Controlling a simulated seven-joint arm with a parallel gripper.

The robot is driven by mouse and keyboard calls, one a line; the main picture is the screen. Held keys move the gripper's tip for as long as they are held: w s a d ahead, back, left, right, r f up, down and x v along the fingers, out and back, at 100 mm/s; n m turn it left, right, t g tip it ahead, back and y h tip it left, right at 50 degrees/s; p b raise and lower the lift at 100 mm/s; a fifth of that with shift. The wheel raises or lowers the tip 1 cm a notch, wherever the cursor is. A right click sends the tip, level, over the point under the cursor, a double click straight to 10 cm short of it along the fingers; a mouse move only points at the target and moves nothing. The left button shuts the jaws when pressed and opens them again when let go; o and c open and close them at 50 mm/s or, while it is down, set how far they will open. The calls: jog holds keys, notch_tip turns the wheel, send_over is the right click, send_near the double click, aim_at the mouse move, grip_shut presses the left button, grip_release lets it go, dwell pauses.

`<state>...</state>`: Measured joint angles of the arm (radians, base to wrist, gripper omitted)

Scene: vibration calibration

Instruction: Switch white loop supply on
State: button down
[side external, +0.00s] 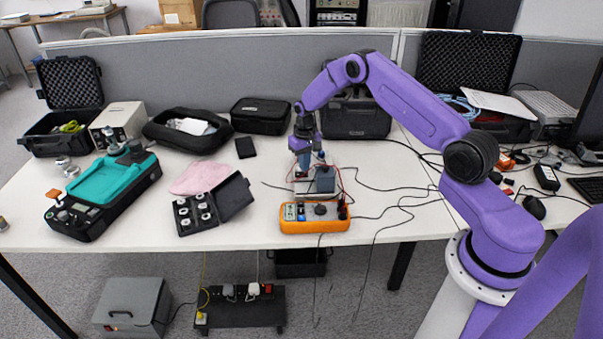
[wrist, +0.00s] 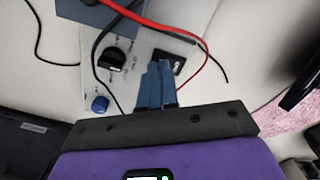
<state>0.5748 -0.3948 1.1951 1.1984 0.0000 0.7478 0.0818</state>
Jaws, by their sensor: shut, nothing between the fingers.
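The white loop supply (wrist: 132,47) has a pale panel with a black knob (wrist: 112,60), a blue knob (wrist: 100,103) and a dark switch (wrist: 178,66) in the wrist view. My gripper (wrist: 160,68) is shut and empty, its blue fingertips over the switch and hiding part of it. I cannot tell whether they touch it, or which way the switch is set. In the side view my gripper (side external: 304,168) points down above the supply, behind the orange calibrator (side external: 315,226). The supply is mostly hidden there.
A blue-grey block (side external: 325,180) stands right beside the supply. Red and black leads (wrist: 203,58) cross close to my fingers. A black case of round parts (side external: 183,213), a pink cloth (side external: 200,178) and a teal-topped device (side external: 112,183) lie left. Loose cables spread right.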

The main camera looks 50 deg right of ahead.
jog(key=shift+f, duration=0.65)
dwell(0.4)
jog(key=shift+r, duration=3.5)
